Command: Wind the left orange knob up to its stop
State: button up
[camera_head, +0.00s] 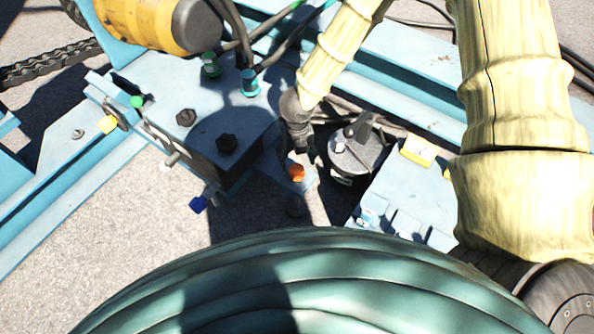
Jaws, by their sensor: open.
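One orange knob (297,172) shows near the middle of the head view, on a small pale blue plate beside the blue machine frame. No second orange knob is visible. My gripper (306,154) is black and points down just above and behind the orange knob. Its fingers are small and dark here. They are open, with nothing seen between them. A narrow gap seems to lie between the fingertips and the knob; I cannot tell whether they touch. The knob's own turning position is too small to read.
A round grey device (357,150) stands close on the right. Cables run behind. Bare ground lies at left front.

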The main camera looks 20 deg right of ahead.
aim_at(297, 169)
notch_tip(297, 169, down, 7)
jog(key=shift+r+b, duration=0.1)
jog(key=shift+b, duration=0.9)
jog(key=c, duration=1)
